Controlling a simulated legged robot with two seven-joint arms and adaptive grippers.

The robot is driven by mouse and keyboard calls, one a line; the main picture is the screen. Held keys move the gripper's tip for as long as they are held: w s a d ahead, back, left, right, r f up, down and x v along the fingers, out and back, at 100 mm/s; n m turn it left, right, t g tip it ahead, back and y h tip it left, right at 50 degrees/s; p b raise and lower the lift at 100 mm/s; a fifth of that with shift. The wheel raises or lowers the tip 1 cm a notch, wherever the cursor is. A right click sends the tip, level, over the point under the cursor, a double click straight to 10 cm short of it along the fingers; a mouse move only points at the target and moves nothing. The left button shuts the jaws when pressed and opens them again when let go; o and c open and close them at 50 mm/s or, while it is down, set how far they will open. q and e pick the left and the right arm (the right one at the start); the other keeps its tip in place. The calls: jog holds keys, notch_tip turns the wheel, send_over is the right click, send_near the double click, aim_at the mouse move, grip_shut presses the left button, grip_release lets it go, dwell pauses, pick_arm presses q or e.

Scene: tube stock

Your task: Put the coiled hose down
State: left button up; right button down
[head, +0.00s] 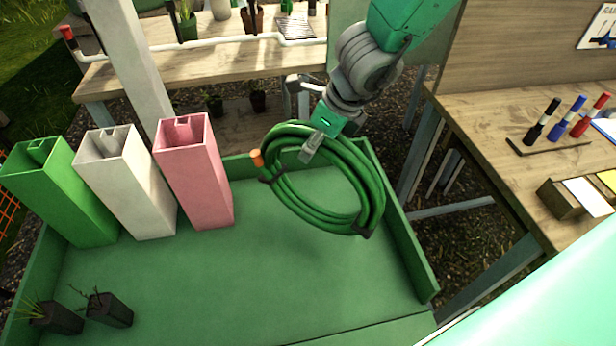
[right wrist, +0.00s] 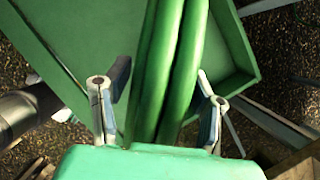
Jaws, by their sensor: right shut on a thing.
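The coiled green hose (head: 362,170) has an orange end and dark ties. It hangs from my right gripper (head: 312,142), over the right back part of a green tray (head: 220,285). In the right wrist view the hose (right wrist: 172,70) runs between the two fingers of the right gripper (right wrist: 160,105). The tray (right wrist: 75,60) shows beneath. The lower part of the coil looks close to the tray floor, but I cannot tell whether it touches. My left gripper is not in view.
Green, white and pink tall bins (head: 195,175) stand along the tray's left back. Two small dark pots (head: 108,310) are at its front left. A wooden bench (head: 480,120) with markers (head: 568,118) is on the right. The tray's middle floor is clear.

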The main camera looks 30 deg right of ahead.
aim_at(338, 138)
notch_tip(338, 138, down, 7)
jog(key=b, duration=0.5)
jog(key=shift+b, duration=0.3)
jog(key=c, duration=0.5)
grip_release()
jog(key=shift+f, duration=0.2)
jog(key=shift+c, duration=0.2)
jog(key=p+v, duration=0.8)
jog(key=v, duration=0.4)
jog(key=shift+r, duration=0.1)
